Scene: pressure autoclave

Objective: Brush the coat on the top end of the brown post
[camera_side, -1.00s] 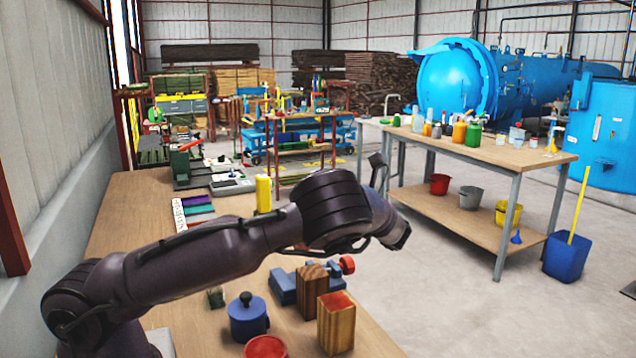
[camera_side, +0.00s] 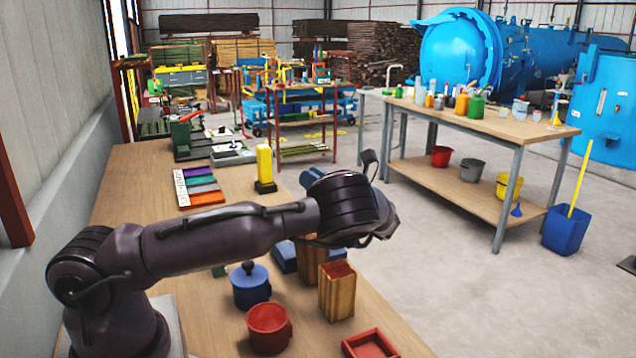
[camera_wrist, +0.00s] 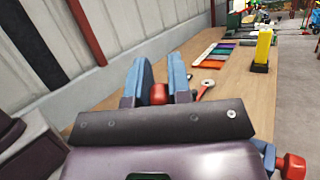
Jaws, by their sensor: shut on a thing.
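The brown post (camera_side: 308,264) is a dark brown square wooden block standing near the blue vise (camera_side: 284,257) in the side view. My arm covers its top end, so its coat cannot be seen. A lighter striped wooden block (camera_side: 337,292) with a red top stands in front of it. In the wrist view my gripper (camera_wrist: 159,73) has its blue fingers closed around a small red piece (camera_wrist: 159,94). I cannot make out bristles, so I cannot tell whether it is a brush.
A red mug (camera_side: 268,329), a lidded blue pot (camera_side: 250,286) and a red tray (camera_side: 370,344) stand near the posts. A red wrench (camera_wrist: 206,87) lies ahead on the table. A yellow bottle (camera_side: 264,165) and coloured strips (camera_side: 200,186) are farther back.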

